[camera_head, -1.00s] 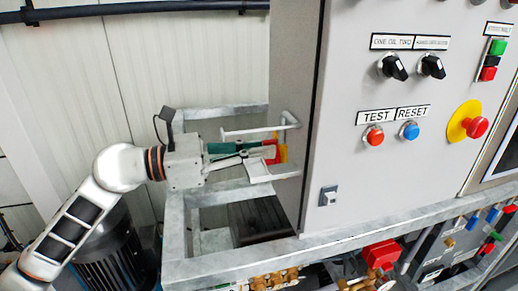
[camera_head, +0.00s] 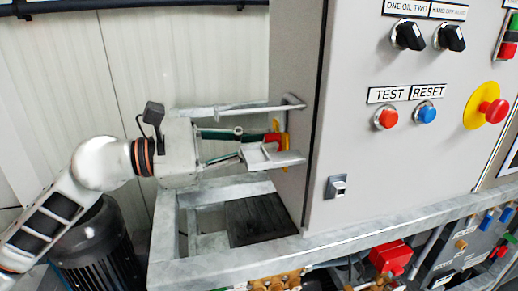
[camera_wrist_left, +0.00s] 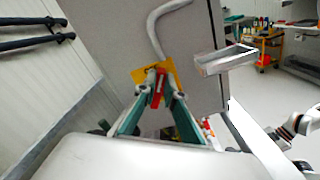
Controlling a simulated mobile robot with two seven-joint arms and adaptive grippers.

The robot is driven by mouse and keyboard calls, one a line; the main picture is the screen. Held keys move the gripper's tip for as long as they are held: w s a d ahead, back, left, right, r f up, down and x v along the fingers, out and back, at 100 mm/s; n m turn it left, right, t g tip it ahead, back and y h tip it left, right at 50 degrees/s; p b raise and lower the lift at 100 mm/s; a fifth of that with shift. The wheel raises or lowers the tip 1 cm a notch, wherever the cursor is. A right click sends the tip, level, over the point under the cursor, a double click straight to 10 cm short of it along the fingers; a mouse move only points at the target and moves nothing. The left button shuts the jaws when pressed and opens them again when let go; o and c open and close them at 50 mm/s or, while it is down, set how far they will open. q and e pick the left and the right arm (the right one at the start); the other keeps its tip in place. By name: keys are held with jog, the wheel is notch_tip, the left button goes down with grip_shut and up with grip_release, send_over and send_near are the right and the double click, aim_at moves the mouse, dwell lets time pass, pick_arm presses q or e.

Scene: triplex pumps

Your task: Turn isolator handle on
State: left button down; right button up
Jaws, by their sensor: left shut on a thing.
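The isolator handle (camera_head: 270,138) is a small red part on a yellow plate (camera_head: 285,150) on the left side wall of the grey cabinet. My left gripper (camera_head: 262,144) comes in from the left with its fingers on either side of the handle, shut on it. In the left wrist view the red handle (camera_wrist_left: 158,92) stands between the two fingertips, in front of the yellow plate (camera_wrist_left: 140,76). The fingers partly hide the handle, and its exact angle is hard to tell. My right gripper is not in view.
A bent metal rail (camera_head: 240,107) runs just above the handle, and a metal ledge (camera_head: 272,158) sits close below. The cabinet front carries black knobs (camera_head: 408,36), test and reset buttons (camera_head: 386,117) and a red emergency button (camera_head: 494,110). A motor (camera_head: 100,250) stands at lower left.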

pick_arm(q)
jog(key=m+b, duration=0.1)
jog(key=m, duration=0.1)
jog(key=f+m+b, duration=0.1)
jog(key=shift+s+m, duration=0.1)
jog(key=shift+m, duration=0.3)
jog(key=m+b, duration=0.2)
jog(key=m, duration=0.1)
jog(key=shift+s+d+f+m, duration=0.1)
jog(key=shift+f+m, duration=0.05)
jog(key=shift+m, duration=0.15)
jog(key=shift+f+m+b, duration=0.1)
jog(key=shift+m+b, duration=0.3)
jog(key=shift+m, duration=0.4)
jog(key=shift+s+m+b, duration=0.1)
jog(key=shift+m+b, duration=0.5)
jog(key=shift+m, duration=0.5)
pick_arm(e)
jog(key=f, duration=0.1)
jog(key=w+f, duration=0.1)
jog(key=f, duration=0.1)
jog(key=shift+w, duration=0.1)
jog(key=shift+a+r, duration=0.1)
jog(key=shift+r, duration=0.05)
